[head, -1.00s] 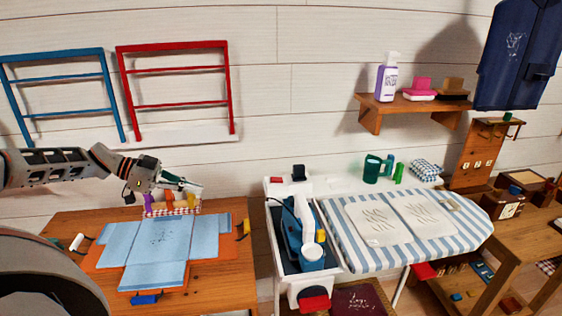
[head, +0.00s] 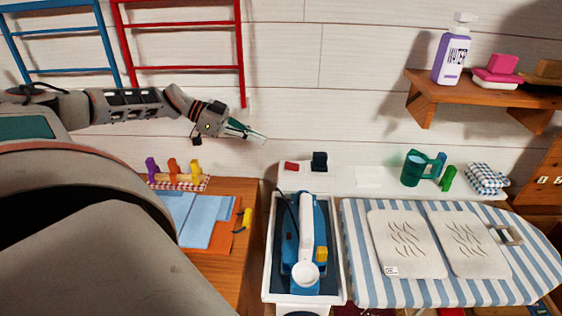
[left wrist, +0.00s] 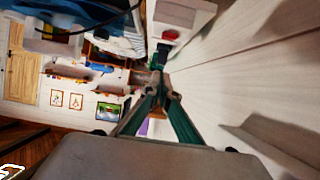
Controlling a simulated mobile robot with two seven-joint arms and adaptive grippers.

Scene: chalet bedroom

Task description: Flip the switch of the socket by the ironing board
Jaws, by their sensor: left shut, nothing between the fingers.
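The white socket block (head: 288,181) stands against the wall at the left end of a white ledge, behind the iron. It has a red switch (head: 291,166) on its left and a black plug (head: 319,160) on its right. My left gripper (head: 262,138) is shut and empty, above and left of the red switch, apart from it. In the left wrist view the shut fingertips (left wrist: 158,76) point toward the red switch (left wrist: 170,35). The ironing board (head: 352,255), striped blue and white, is at the right. My right gripper is not in view.
A blue iron (head: 294,232) lies in a white-rimmed tray (head: 268,282) in front of the socket. A green mug (head: 415,168) stands on the ledge. A wooden shelf (head: 426,88) holds a purple bottle (head: 451,55). Wall space around my left gripper is clear.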

